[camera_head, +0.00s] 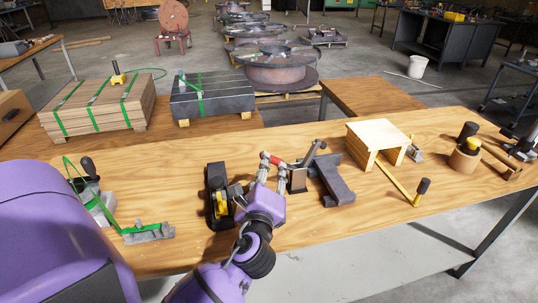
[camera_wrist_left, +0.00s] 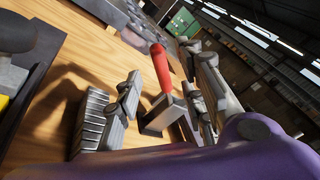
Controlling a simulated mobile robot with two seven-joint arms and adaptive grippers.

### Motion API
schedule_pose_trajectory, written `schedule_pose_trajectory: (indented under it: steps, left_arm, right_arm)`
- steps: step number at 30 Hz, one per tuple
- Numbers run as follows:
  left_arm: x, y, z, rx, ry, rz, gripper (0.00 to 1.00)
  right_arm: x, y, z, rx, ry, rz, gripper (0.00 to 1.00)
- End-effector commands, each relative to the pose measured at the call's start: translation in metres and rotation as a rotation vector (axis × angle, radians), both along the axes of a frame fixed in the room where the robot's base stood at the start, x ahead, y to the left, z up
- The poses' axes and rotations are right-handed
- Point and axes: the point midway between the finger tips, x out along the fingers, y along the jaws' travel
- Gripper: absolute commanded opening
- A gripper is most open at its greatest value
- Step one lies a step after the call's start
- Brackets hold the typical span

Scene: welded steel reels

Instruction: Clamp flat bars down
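A toggle clamp with a red handle (camera_head: 270,158) stands near the middle of the wooden bench, and the red handle (camera_wrist_left: 160,68) is large in the left wrist view. Its metal bracket (camera_wrist_left: 160,114) shows below the handle. My left gripper (camera_head: 268,172) is at the clamp, fingers apart, with the handle showing between the fingers (camera_wrist_left: 165,90); gaps show on both sides. A dark grey steel piece (camera_head: 333,182) lies right of the clamp. Dark flat stock strapped in green (camera_head: 212,97) lies on the table behind. My right gripper is not seen.
A black and yellow tool (camera_head: 218,195) stands close left of my gripper. A green-strapped grey clamp (camera_head: 148,233) lies further left. A small wooden stand (camera_head: 377,135), a yellow bar with black knob (camera_head: 400,185) and a mallet-like tool (camera_head: 468,150) are to the right.

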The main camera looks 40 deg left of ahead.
Motion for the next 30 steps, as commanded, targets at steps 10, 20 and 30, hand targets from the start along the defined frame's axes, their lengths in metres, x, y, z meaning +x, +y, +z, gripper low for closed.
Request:
schedule_pose_trajectory:
  steps: [10,20,30]
  left_arm:
    - [0.044,0.025,0.002,-0.001,-0.003,0.000,0.36]
    - [0.049,0.029,0.001,-0.002,-0.001,0.000,0.36]
    - [0.049,0.029,0.000,-0.002,-0.001,0.000,0.00]
  right_arm:
    - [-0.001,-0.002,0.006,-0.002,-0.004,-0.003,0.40]
    - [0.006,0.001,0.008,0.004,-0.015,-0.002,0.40]
    - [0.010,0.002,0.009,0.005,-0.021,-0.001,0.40]
